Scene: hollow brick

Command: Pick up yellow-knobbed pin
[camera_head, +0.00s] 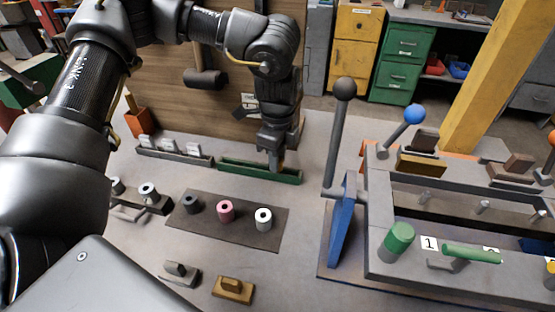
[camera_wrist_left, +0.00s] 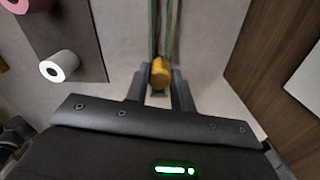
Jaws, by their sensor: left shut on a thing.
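My left gripper (camera_head: 275,164) reaches down at the right part of a narrow green rack (camera_head: 230,171) on the table. In the left wrist view, a yellow knob (camera_wrist_left: 160,72) sits between the fingers of the left gripper (camera_wrist_left: 160,88), which is shut on it. The green rack (camera_wrist_left: 154,30) runs away from the knob there. The pin's shaft below the knob is hidden, so I cannot tell whether it is still seated in the rack. The knob is hidden behind the fingers in the head view. My right gripper is not in view.
A dark mat (camera_head: 261,238) holds black, pink (camera_head: 226,211) and white (camera_head: 264,219) hollow cylinders. A grey rack (camera_head: 174,156) stands left of the green one. A lever fixture (camera_head: 387,185) fills the right side. Grey and yellow blocks (camera_head: 233,289) lie in front.

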